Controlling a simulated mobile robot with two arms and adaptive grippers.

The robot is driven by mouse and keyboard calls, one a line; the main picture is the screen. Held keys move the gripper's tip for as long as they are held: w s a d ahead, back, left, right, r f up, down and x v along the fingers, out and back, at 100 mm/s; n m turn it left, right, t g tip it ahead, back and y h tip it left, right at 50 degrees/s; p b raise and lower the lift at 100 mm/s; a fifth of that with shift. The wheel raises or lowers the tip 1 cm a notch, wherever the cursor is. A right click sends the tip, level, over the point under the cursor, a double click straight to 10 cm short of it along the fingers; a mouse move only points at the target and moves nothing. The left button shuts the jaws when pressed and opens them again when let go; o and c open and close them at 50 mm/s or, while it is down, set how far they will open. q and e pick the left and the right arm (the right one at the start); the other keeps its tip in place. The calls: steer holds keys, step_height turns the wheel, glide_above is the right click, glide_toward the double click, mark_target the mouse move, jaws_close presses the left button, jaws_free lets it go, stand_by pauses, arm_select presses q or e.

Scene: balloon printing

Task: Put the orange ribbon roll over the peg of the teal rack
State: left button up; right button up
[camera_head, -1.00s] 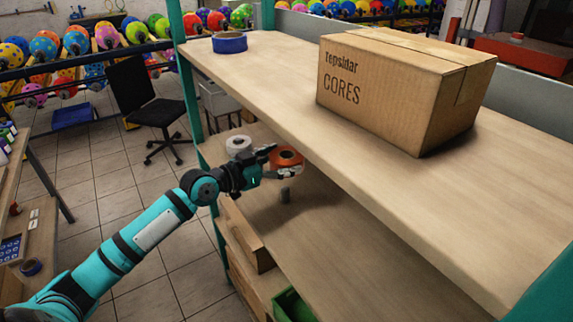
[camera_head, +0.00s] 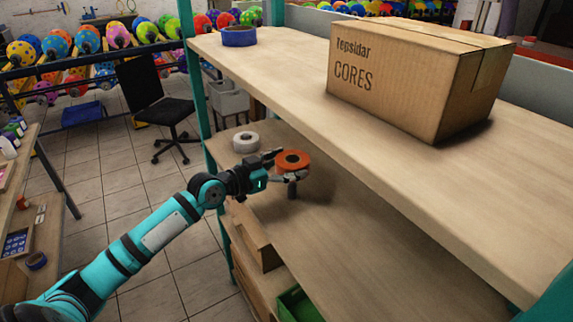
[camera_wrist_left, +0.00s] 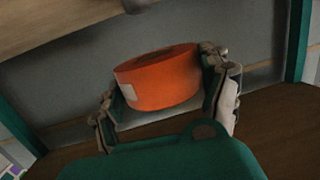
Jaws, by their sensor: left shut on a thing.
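The orange ribbon roll (camera_head: 293,160) is held level above the lower shelf of the teal rack (camera_head: 197,100). My left gripper (camera_head: 283,164) is shut on it, one finger on each side; the wrist view also shows the roll (camera_wrist_left: 165,78) between the fingers (camera_wrist_left: 160,95). A short grey peg (camera_head: 292,190) shows just below the roll in the head view, its upper part hidden by the roll and a finger. I cannot tell whether the roll touches it or is centred over it. My right gripper is not in view.
A white roll (camera_head: 245,142) sits on the lower shelf behind my gripper. The upper shelf (camera_head: 300,75) overhangs to the right, carrying a blue roll (camera_head: 239,36) and a cardboard box (camera_head: 415,80). The lower shelf right of the peg is bare.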

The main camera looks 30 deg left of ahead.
mark_target(286, 201)
arm_select(q)
steer(key=shift+f+b, duration=0.75)
steer(key=shift+f, duration=0.45)
steer(key=shift+f+b, duration=1.05)
steer(key=shift+f, duration=0.4)
steer(key=shift+f+b, duration=1.65)
steer(key=shift+b, duration=0.15)
steer(key=o, duration=1.3)
steer(key=shift+s, duration=0.1)
